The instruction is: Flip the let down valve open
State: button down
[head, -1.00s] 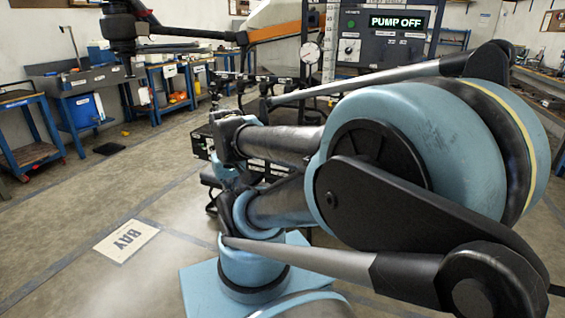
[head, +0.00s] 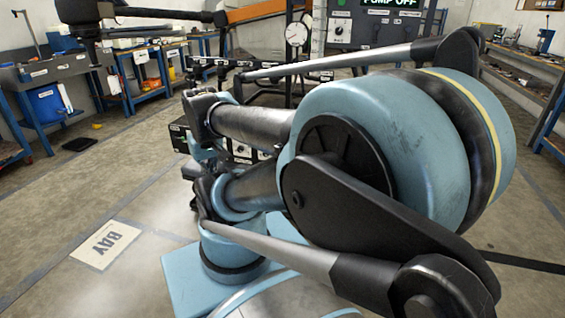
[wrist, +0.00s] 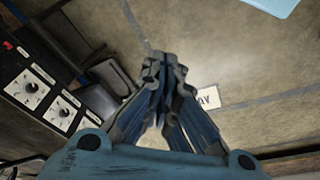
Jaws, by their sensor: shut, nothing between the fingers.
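My gripper (wrist: 165,72) points away from the camera in the wrist view, its fingers together with nothing between them. In the head view my own arm covers the middle, and the gripper is not clear there. I cannot make out the let down valve in either view. A round gauge (head: 296,35) stands beside the pump panel (head: 362,28) at the back.
A labelled dark rail (head: 220,62) runs behind my arm. Workbenches (head: 60,75) line the left, and shelves (head: 535,90) stand at the right.

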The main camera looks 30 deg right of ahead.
jog(key=w+d+r+n+g+h, duration=0.25)
jog(key=w+d+n, duration=0.25)
jog(key=w+d, duration=1.15)
jog(key=w+d+f+n, duration=0.1)
jog(key=w+d+f, duration=0.2)
jog(key=d, duration=0.3)
jog(key=w+d+f+n+g, duration=0.1)
jog(key=w+d+f+n, duration=0.1)
jog(key=w+d+f, duration=0.2)
jog(key=w+d+f+n, duration=0.1)
jog(key=w+d+f, duration=0.2)
jog(key=d, duration=0.6)
notch_tip(320, 180, down, 3)
jog(key=shift+w+r+n, duration=0.1)
jog(key=shift+w+n, duration=0.2)
jog(key=shift+n, duration=0.1)
jog(key=shift+g+y, duration=0.25)
jog(key=s+d+f, duration=0.4)
jog(key=d+f, duration=0.1)
jog(key=f, duration=0.4)
jog(key=shift+f, duration=0.3)
